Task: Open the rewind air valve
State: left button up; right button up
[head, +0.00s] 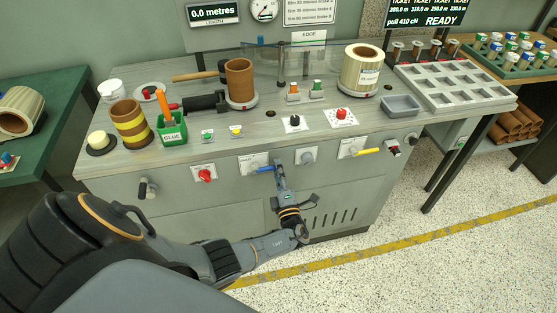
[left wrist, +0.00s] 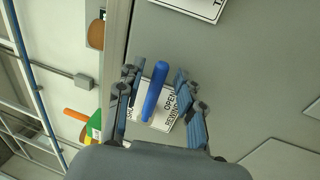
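The rewind air valve's blue lever (head: 265,169) is on the bench's front panel, over a white label plate (head: 250,161). My left gripper (head: 280,168) is at the lever's right end. In the left wrist view the blue lever (left wrist: 156,90) lies between the two separated fingers of my left gripper (left wrist: 158,82), with visible gaps on both sides. Part of the label (left wrist: 170,101) reads "OPEN" and "REWIND" behind it. The valve body is mostly hidden by the lever and gripper. My right gripper is not in view.
A yellow valve lever (head: 366,151), a grey knob (head: 307,156) and a red knob (head: 205,175) share the front panel. The bench top (head: 270,119) overhangs it, with a green glue holder (head: 172,132) near the edge. The floor in front is clear.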

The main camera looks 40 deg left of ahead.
pick_arm(q)
jog(key=v, duration=1.2)
jog(key=shift+f, duration=0.1)
jog(key=s+a+f+n+g+h, duration=0.1)
jog(key=s+f+n+g+h, duration=0.35)
jog(key=s+f+n, duration=0.65)
jog(key=s+a+f+n+g+h, duration=0.25)
jog(key=s+f+n+g, duration=0.2)
jog(key=s+f, duration=0.65)
jog(key=s+d+f+n+g+h, duration=0.1)
jog(key=s+d+f+n+h, duration=0.1)
jog(key=s+n, duration=0.4)
jog(key=s+d+f+n+g+h, duration=0.1)
jog(key=s+d+f+n+h, duration=0.2)
jog(key=n, duration=0.8)
jog(key=s+d+f+n+g+h, duration=0.1)
jog(key=s+d+f+n+h, duration=0.2)
jog(key=s+f+n, duration=0.4)
jog(key=shift+s+d+f+n, duration=0.4)
jog(key=shift+s+d+n, duration=0.4)
jog(key=shift+n, duration=0.45)
